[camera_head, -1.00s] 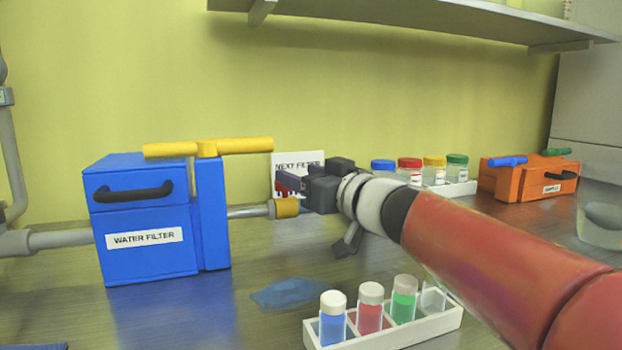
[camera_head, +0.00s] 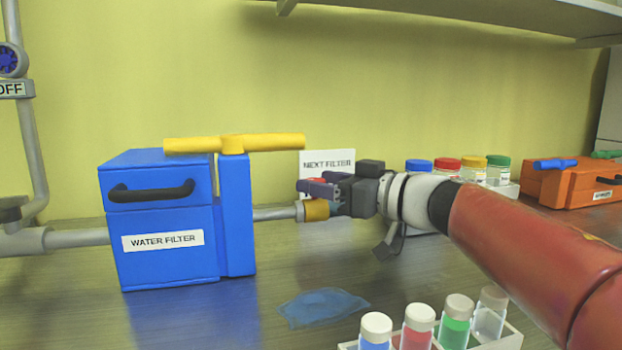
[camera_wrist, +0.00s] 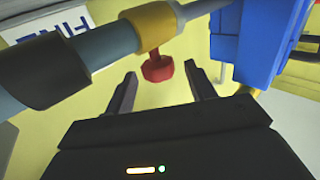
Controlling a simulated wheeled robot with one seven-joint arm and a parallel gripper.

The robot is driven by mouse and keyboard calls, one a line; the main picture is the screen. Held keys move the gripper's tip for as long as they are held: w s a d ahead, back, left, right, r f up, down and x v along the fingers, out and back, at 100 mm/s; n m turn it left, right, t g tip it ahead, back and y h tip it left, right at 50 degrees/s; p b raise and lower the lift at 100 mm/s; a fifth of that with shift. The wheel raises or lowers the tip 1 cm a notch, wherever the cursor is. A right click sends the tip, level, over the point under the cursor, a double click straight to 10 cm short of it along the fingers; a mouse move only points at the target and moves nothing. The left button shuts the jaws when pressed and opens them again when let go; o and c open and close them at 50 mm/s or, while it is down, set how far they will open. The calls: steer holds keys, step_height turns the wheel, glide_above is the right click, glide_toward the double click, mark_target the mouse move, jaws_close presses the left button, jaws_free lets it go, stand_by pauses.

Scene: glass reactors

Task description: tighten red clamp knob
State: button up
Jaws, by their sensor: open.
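The red clamp knob (camera_wrist: 158,68) hangs on a short stem from the yellow clamp collar (camera_wrist: 156,25) on the grey pipe in the wrist view. My gripper (camera_wrist: 160,71) is open, with its two dark fingers pointing at the knob. The knob lies in the gap near the fingertips, with space visible on both sides. In the head view the collar (camera_head: 316,210) is at the pipe's right end, and my gripper (camera_head: 322,187) is just above it. Only a sliver of red shows there; the fingers mostly hide the knob.
The blue water filter box (camera_head: 160,244) with a yellow T-handle (camera_head: 233,144) stands left of the collar. A blue puddle-like patch (camera_head: 322,306) lies on the counter. A rack of vials (camera_head: 505,342) is at front right; lidded jars (camera_head: 447,168) and an orange box (camera_head: 568,185) are behind.

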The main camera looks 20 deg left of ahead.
steer(key=shift+w+a, duration=0.2)
steer(key=shift+a, duration=0.8)
steer(key=shift+w+a, duration=0.2)
steer(key=shift+a, duration=0.75)
steer(key=c, duration=1)
steer(key=shift+r+m+t+p, duration=0.25)
steer(key=shift+m+t+p, duration=0.5)
steer(key=shift+t, duration=0.15)
steer(key=shift+o, duration=0.2)
steer(key=shift+w+d+f+m+t+h, duration=0.15)
steer(key=shift+m+t+h, duration=0.5)
steer(key=shift+m+t, duration=0.4)
steer(key=shift+w+f+m+t+h, duration=0.15)
steer(key=shift+m+t+h, duration=0.55)
steer(key=shift+t, duration=0.65)
steer(key=shift+r, duration=0.1)
steer(key=o, duration=1)
steer(key=shift+c, duration=0.2)
